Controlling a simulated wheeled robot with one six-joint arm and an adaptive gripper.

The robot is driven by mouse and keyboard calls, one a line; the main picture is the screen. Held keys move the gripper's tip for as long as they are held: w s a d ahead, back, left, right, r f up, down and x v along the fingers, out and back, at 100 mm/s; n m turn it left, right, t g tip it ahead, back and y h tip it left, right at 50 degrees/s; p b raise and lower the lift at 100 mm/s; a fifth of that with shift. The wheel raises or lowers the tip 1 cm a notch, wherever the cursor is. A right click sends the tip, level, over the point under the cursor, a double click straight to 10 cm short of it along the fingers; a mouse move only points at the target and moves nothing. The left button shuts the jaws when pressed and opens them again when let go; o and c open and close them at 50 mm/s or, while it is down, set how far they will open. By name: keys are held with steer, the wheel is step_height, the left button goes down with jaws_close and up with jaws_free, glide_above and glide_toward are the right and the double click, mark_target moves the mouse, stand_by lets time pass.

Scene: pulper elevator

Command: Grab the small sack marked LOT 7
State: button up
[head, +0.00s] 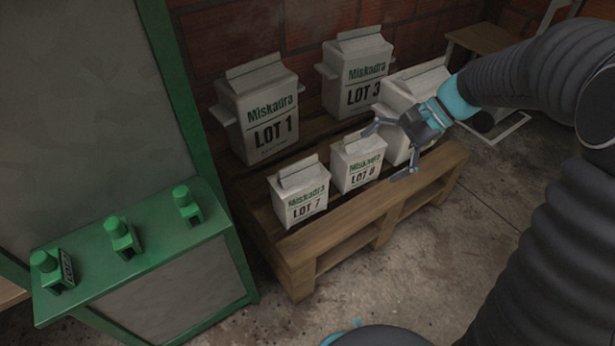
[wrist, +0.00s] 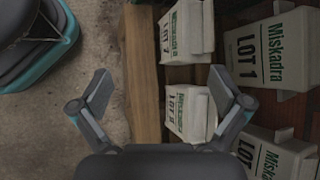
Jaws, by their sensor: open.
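The small white sack marked LOT 7 (head: 300,196) stands upright on the front left corner of a wooden pallet (head: 345,238). In the wrist view the LOT 7 sack (wrist: 187,32) is at the top, beyond my fingers. A similar small sack, seemingly LOT 8 (head: 358,165), stands just right of it; in the wrist view this sack (wrist: 190,113) lies between and below my fingers. My gripper (head: 388,150) is open and empty, right of the LOT 8 sack and apart from LOT 7. It also shows open in the wrist view (wrist: 160,84).
Large sacks LOT 1 (head: 262,108) and LOT 3 (head: 356,75) stand behind on the pallet. Another large sack (head: 402,95) is partly hidden by my gripper. Concrete floor (head: 430,250) is clear in front.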

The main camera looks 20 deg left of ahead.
steer(key=w+a+f+m+g+y+b, duration=0.25)
steer(key=w+a+f+y, duration=0.2)
steer(key=w+f, duration=0.4)
glide_toward(306, 175)
steer(key=shift+m+t+h, duration=0.25)
steer(key=shift+m+h, duration=0.2)
steer(key=x, duration=0.4)
steer(key=shift+a+f+b, duration=0.15)
steer(key=shift+a+b, duration=0.05)
steer(key=shift+b, duration=0.15)
steer(key=shift+r+b+x, duration=0.2)
steer(key=shift+b+x, duration=0.05)
steer(key=shift+x, duration=1.1)
steer(key=shift+r+b+x, duration=0.25)
steer(key=shift+x, duration=1.15)
steer(key=shift+s+a, duration=0.1)
steer(key=shift+s, duration=0.05)
steer(key=c, duration=1.9)
steer(key=shift+o, duration=0.2)
